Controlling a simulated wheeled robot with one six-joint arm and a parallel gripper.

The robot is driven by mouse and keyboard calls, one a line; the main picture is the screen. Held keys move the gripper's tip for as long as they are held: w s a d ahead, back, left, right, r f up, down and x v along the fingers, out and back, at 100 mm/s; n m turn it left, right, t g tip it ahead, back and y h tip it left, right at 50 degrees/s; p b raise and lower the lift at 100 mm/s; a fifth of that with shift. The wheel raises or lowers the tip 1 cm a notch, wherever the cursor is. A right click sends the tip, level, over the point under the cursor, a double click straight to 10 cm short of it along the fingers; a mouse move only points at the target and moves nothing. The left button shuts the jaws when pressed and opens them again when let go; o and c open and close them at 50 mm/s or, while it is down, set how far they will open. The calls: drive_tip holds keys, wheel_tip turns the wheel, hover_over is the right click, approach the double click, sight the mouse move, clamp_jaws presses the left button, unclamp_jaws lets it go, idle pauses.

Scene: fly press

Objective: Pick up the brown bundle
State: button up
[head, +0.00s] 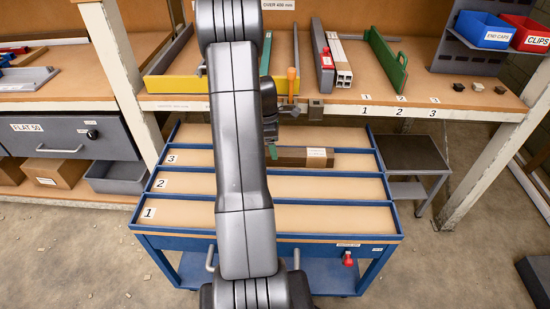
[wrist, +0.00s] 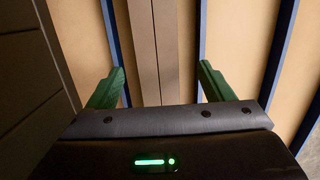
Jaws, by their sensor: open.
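The brown bundle (head: 290,158) lies lengthwise in lane 3 of the blue trolley (head: 270,233), with a pale label near its right end. My arm hides its left part in the head view. In the wrist view the bundle (wrist: 155,45) runs up the middle as long brown strips with a seam between them. My gripper (wrist: 161,72) is open, with one green finger on each side of the bundle and a gap to both. In the head view my gripper (head: 273,150) is mostly hidden behind my arm, over the bundle. Whether the fingers reach down to its level is unclear.
Blue dividers (wrist: 203,30) flank the bundle. Lanes 1 and 2 look bare where visible. A grey stand (head: 415,155) is at the right.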

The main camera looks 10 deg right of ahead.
wheel_tip(320, 180, down, 5)
drive_tip(key=shift+w+d+r+b, duration=0.1)
drive_tip(key=shift+w+b, duration=0.05)
drive_tip(key=shift+b, duration=0.2)
drive_tip(key=c, duration=1.6)
